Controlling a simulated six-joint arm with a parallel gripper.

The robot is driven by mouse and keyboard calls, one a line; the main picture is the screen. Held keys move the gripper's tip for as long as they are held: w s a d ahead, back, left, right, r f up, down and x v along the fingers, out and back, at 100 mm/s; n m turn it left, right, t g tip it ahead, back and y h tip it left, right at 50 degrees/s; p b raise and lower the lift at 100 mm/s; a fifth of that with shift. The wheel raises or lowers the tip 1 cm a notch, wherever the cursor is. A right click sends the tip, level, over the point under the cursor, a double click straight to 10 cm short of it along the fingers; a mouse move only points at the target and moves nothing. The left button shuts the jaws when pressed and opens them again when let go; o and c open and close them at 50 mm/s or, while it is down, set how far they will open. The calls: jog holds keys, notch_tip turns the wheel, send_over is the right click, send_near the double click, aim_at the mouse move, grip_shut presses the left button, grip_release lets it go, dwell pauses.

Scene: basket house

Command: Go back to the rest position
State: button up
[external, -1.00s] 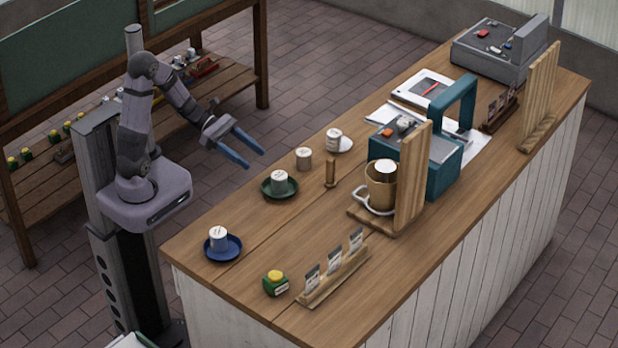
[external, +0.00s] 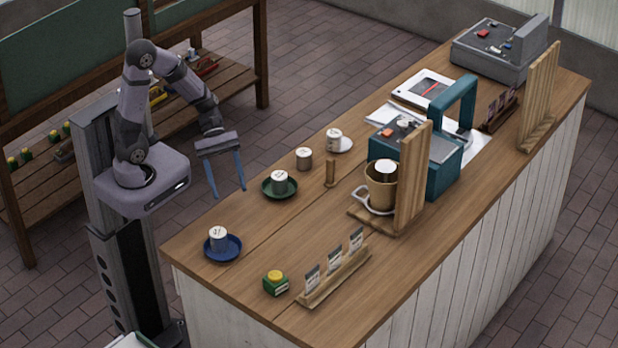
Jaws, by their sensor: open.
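My gripper (external: 228,192) is open and empty, with its two blue fingers pointing down. It hangs in the air near the left edge of the wooden counter (external: 262,238), to the left of the green saucer. My arm bends over from its column at the left. Nothing is held between the fingers.
A lone cup (external: 304,158), a green-yellow box (external: 275,283), a card holder (external: 335,276) and a teal carrier (external: 440,170) are also there.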

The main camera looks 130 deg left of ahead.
jog(key=s+d+r+m+g+y+p, duration=0.1)
jog(key=d+r+m+g+p, duration=0.3)
jog(key=m, duration=0.9)
jog(key=s+d+r+m+g+y+p, duration=0.1)
jog(key=d+r+m+g+y+p, duration=0.3)
jog(key=d+m+p, duration=0.5)
notch_tip(320, 180, up, 2)
jog(key=d+m, duration=0.2)
jog(key=m, duration=0.3)
jog(key=shift+s+d+m+g+p, duration=0.15)
jog(key=shift+s+m+g+p, duration=0.15)
jog(key=shift+p, duration=0.1)
